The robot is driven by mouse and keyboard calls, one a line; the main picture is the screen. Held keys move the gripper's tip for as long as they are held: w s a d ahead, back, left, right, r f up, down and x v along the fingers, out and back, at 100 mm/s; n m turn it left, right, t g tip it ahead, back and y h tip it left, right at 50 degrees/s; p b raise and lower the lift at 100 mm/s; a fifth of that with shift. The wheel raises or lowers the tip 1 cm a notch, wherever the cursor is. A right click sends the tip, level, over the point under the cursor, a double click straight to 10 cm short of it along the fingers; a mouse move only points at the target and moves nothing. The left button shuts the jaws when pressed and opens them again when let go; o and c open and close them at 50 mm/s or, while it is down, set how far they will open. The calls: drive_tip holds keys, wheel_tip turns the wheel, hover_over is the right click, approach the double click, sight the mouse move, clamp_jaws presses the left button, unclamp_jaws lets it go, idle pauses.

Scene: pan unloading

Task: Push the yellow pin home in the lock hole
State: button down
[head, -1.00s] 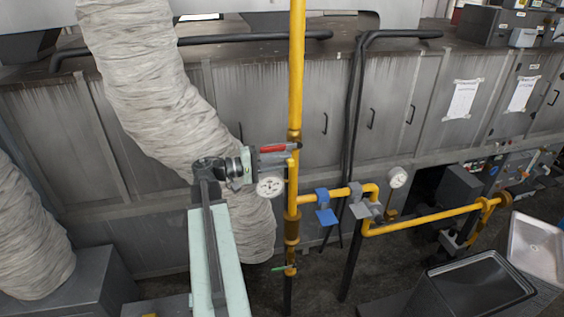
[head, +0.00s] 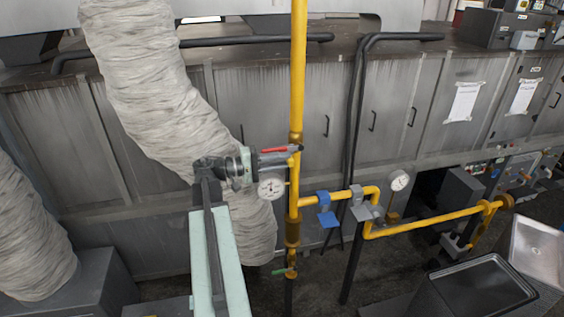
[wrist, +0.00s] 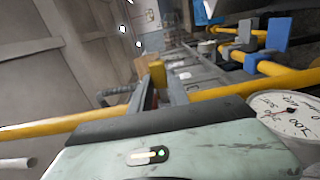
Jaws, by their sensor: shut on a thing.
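My gripper (head: 282,158) is at the upright yellow pipe, beside a red strip (head: 272,150) and just above a round white gauge (head: 271,187). In the wrist view my gripper (wrist: 160,92) points away from the camera, its jaws close together. A short yellow piece, which looks like the yellow pin (wrist: 157,73), stands at the fingertips, and the jaws appear shut on it. The pin cannot be made out in the head view. I cannot pick out the lock hole in either view, so I cannot tell how deep the pin sits.
The upright yellow pipe (head: 297,80) stands close to my gripper. A branch pipe (head: 430,218) with a blue bracket (head: 327,208) and a second gauge (head: 399,180) runs right. A thick pale hose (head: 150,90) hangs behind my arm. Metal trays (head: 482,285) lie at lower right.

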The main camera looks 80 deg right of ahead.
drive_tip(key=shift+d, duration=0.1)
drive_tip(key=c, duration=1.2)
unclamp_jaws()
drive_tip(key=v, duration=0.7)
drive_tip(key=shift+w, duration=0.35)
